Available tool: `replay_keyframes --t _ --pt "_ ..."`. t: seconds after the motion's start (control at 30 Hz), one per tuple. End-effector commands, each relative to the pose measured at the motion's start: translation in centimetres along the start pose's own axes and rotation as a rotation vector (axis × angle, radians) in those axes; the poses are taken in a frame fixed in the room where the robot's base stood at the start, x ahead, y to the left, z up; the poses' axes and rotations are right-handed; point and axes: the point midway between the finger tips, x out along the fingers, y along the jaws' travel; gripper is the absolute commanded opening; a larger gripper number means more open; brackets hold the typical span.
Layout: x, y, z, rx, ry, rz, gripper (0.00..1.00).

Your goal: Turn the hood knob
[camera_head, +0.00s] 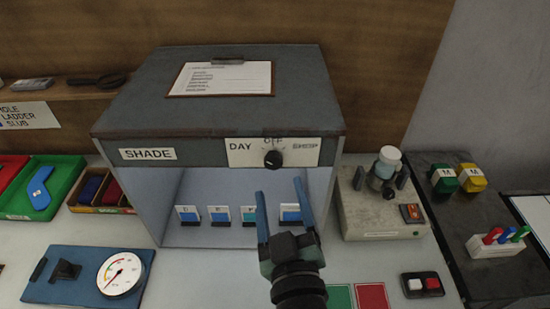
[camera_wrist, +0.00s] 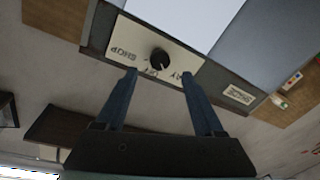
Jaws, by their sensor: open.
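The hood (camera_head: 220,92) is a grey box with a lit open front, marked SHADE. Its black round knob (camera_head: 273,159) sits on a white plate (camera_head: 306,153) marked DAY, OFF and SHOP. The knob's white mark appears to point up toward OFF. My gripper (camera_head: 281,190) is open and empty, its two blue fingers pointing up in front of the hood, below the knob in the head view. In the wrist view the knob (camera_wrist: 160,59) lies beyond the fingertips of my gripper (camera_wrist: 160,72), roughly between them, with no visible contact.
Several small cards (camera_head: 220,215) stand inside the hood. A beige device with a white-capped jar (camera_head: 388,158) is at the right. A blue board with a dial gauge (camera_head: 120,274) lies at the left front. A clipboard (camera_head: 222,78) lies on the hood.

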Motion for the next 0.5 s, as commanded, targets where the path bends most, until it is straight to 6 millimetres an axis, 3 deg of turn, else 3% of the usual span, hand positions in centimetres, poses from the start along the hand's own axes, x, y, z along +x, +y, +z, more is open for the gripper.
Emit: replay_keyframes --t 0.2,0.5 --pt "3.8 0.2 -0.3 -0.001 -0.001 0.000 0.70" --pt "6.3 0.1 -0.1 -0.001 0.000 0.000 0.70"
